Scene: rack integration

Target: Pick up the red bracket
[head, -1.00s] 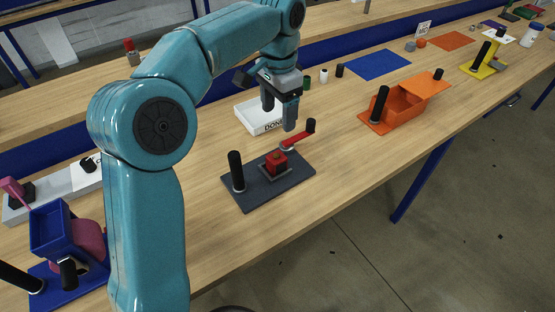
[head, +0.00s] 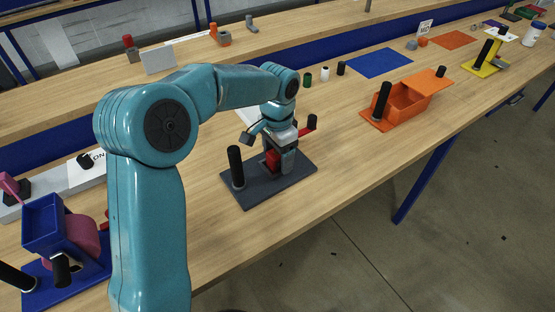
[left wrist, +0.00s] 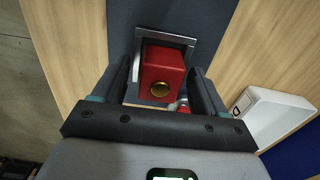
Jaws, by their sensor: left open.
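The red bracket (head: 271,159) is a red block with a brass-coloured round piece, sitting in a grey metal fixture on a dark grey plate (head: 250,193). The left wrist view shows the red bracket (left wrist: 165,65) close up, with the fixture frame (left wrist: 187,42) around it. My left gripper (head: 281,163) points down over the bracket and partly hides it in the head view. In the wrist view the open fingers of my left gripper (left wrist: 160,93) stand on either side of the block, with gaps visible. My right gripper is not in view.
A black upright post (head: 236,167) stands on the plate's left. A red lever with a black knob (head: 312,121) is behind the gripper. A white box (left wrist: 268,115) lies beside the plate. An orange bin (head: 402,103) stands to the right. The table's front right strip is clear.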

